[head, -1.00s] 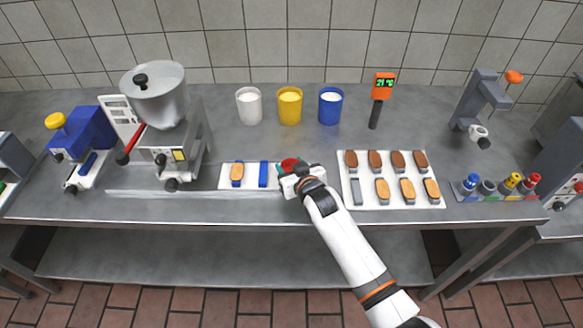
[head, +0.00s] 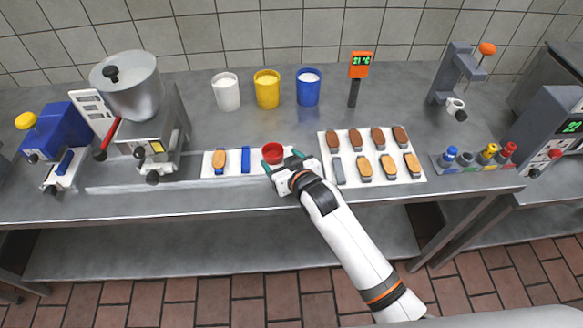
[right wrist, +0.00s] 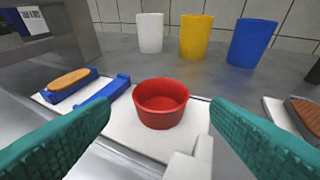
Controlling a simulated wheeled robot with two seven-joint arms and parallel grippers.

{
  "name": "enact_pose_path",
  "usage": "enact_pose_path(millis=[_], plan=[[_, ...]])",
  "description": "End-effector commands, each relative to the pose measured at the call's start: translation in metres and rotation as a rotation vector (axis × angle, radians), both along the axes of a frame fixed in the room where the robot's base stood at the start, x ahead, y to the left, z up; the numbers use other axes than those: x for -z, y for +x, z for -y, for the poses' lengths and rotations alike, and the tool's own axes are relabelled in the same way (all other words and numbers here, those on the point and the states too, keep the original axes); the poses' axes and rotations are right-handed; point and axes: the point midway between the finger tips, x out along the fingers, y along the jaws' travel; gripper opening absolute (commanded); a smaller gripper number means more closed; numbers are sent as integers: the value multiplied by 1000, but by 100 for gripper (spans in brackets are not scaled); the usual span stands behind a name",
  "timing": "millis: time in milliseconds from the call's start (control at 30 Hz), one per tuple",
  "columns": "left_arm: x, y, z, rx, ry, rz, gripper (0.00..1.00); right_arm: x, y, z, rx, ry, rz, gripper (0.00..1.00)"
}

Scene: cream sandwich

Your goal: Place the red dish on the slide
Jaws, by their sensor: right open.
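The red dish (head: 272,152) stands upright on the right end of a white plate (head: 236,170), which appears to be the slide. In the right wrist view the dish (right wrist: 161,103) is empty and rests on the white surface (right wrist: 150,144). My right gripper (head: 281,161) is open. Its green fingers (right wrist: 160,122) are spread wide to either side and in front of the dish, with gaps showing between them and it. My left gripper is not in view.
A blue holder with a biscuit (head: 219,160) and an empty blue holder (head: 245,160) stand left of the dish. A tray of biscuits (head: 352,180) lies to the right. White, yellow (head: 267,89) and blue cups stand behind. A metal pot machine (head: 130,90) stands at left.

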Motion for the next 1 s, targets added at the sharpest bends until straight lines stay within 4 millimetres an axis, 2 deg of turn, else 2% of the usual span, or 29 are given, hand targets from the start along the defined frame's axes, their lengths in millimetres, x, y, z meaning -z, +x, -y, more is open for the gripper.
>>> enact_pose_path(millis=[200, 400, 1000], plan=[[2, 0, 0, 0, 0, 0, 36, -16, -32, 13, 0, 2, 4, 71], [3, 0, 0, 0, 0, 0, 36, -24, -47, 20, 1, 2, 5, 71], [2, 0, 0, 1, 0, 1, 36, -26, -50, 21, 1, 2, 6, 71]])
